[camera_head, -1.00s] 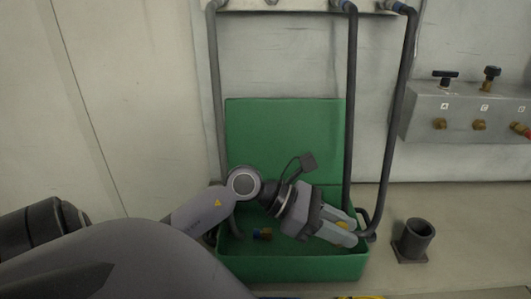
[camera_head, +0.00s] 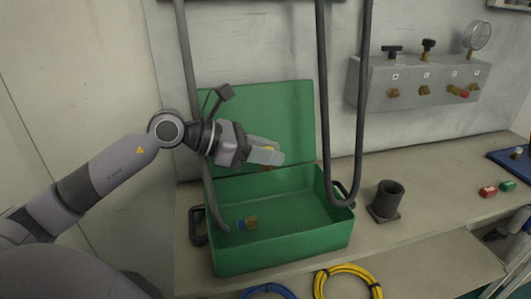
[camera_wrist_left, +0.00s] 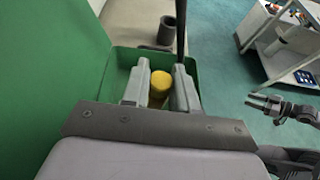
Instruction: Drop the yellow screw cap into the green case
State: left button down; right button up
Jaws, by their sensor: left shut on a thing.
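The green case (camera_head: 285,262) stands open on the bench, its lid (camera_head: 290,125) raised against the wall. My left gripper (camera_head: 268,154) is above the case, near the lid, shut on the yellow screw cap. In the left wrist view the yellow screw cap (camera_wrist_left: 160,83) sits between the two fingers, with the green case (camera_wrist_left: 121,58) behind and below. In the head view only a bit of yellow shows between the fingers. My right gripper (camera_wrist_left: 262,102) shows small at the right of the wrist view, its fingers apart and apparently empty.
A dark cup-shaped holder (camera_head: 388,200) stands to the right. A yellow hose coil (camera_head: 347,270) lies in front. The case floor is otherwise mostly clear.

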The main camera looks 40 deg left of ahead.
pick_arm(q)
jog(key=shift+w+a+r, duration=0.1)
jog(key=shift+w+a, duration=0.05)
jog(key=shift+a, duration=0.05)
notch_tip(320, 180, down, 6)
jog(key=b, duration=0.3)
jog(key=shift+r+b, duration=0.1)
jog(key=shift+b, duration=0.2)
